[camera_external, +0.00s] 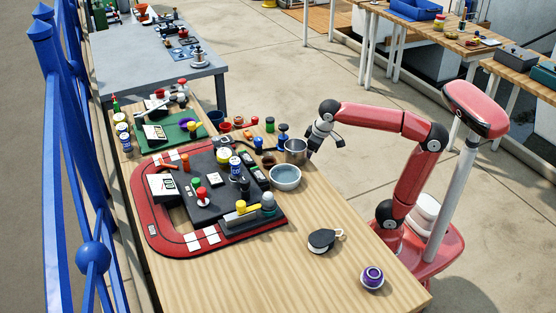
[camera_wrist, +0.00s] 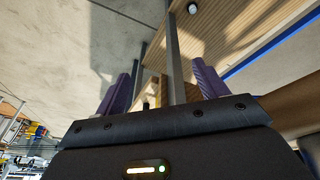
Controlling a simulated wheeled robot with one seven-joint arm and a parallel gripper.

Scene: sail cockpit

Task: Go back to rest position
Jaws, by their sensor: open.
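The external view shows the gripper small and dark, so the gap to the pot is hard to judge.
A blue railing (camera_external: 60,170) runs along the left. Open floor lies beyond the arm.

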